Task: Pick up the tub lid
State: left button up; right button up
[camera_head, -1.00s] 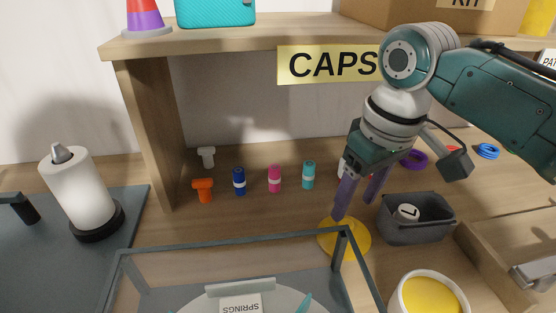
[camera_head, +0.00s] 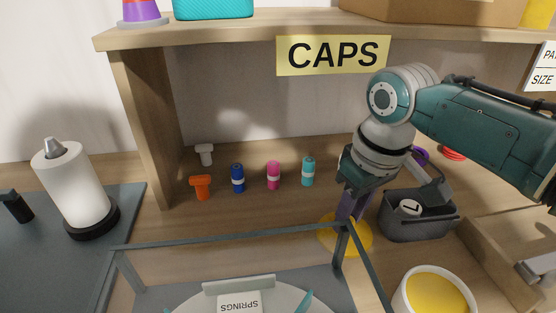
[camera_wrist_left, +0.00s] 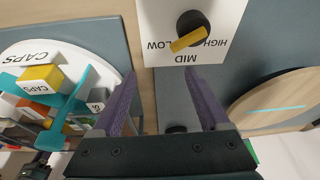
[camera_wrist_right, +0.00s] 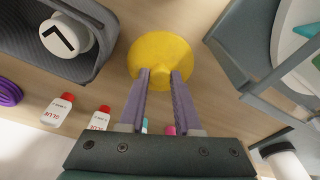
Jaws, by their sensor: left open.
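The tub lid is a yellow disc (camera_head: 357,238) with a small central knob, lying flat on the wooden worktop in the head view. It also shows in the right wrist view (camera_wrist_right: 160,52). My right gripper (camera_wrist_right: 161,75) is over it, fingers pointing down, with the fingertips drawn in on both sides of the knob. A white tub (camera_head: 405,302) with yellow contents stands in front of the lid, to the right. My left gripper (camera_wrist_left: 160,75) is open and empty in the left wrist view, outside the head view.
A grey bin (camera_head: 415,232) holding a white-capped item stands close right of the lid. A grey-framed case (camera_head: 235,238) is at its left front. Several small bottles and caps stand behind, under the CAPS shelf (camera_head: 230,37). A dial panel (camera_wrist_left: 220,45) faces my left gripper.

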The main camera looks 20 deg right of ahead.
jog(key=c, duration=0.4)
grip_shut()
pick_arm(q)
jog(key=shift+d, duration=0.1)
